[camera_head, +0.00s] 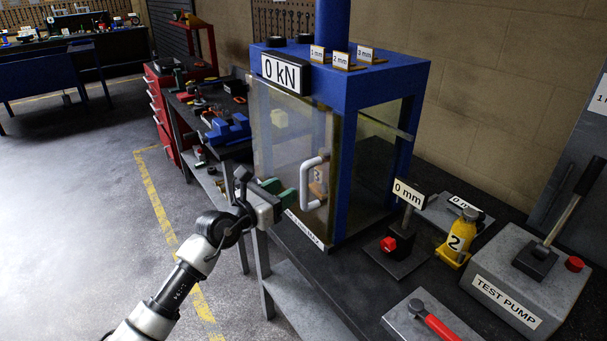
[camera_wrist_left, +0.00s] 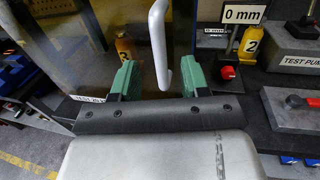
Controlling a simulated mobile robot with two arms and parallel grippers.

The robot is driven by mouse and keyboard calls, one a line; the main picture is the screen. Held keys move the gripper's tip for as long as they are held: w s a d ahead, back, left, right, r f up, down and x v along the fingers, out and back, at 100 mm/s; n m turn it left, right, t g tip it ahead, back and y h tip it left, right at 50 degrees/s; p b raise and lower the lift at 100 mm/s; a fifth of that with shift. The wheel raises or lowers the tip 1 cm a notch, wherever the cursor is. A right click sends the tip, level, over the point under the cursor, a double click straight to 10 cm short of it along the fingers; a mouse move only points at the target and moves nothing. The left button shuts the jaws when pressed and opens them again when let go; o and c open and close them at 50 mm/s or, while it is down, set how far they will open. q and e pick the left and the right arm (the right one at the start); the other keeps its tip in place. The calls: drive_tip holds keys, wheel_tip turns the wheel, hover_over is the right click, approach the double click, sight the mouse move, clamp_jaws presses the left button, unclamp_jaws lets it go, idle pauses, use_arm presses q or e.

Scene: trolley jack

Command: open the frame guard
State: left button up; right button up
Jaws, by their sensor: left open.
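The frame guard (camera_head: 290,130) is a clear panel across the front of the blue press frame (camera_head: 385,85); it looks closed. Its white bar handle (camera_head: 308,182) stands upright near the panel's right edge. The handle also shows in the left wrist view (camera_wrist_left: 158,45). My left gripper (camera_head: 284,191) has green fingers and is open, just left of the handle in the head view. In the left wrist view the handle's bar lies between the two fingers (camera_wrist_left: 161,80), with no clear contact. My right gripper is not in view.
A yellow jack marked 3 (camera_wrist_left: 125,50) shows behind the panel. Right of the frame stand a 0 mm gauge (camera_head: 400,235), a yellow jack marked 2 (camera_head: 460,238) and a grey test pump (camera_head: 520,290). A bench with blue tools (camera_head: 228,130) is behind left. The floor at left is clear.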

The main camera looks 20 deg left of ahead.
use_arm(q)
drive_tip(key=x, duration=0.7)
drive_tip(key=shift+w+f, duration=0.1)
drive_tip(key=shift+w, duration=0.3)
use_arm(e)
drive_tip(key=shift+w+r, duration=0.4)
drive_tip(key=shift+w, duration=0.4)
use_arm(q)
clamp_jaws()
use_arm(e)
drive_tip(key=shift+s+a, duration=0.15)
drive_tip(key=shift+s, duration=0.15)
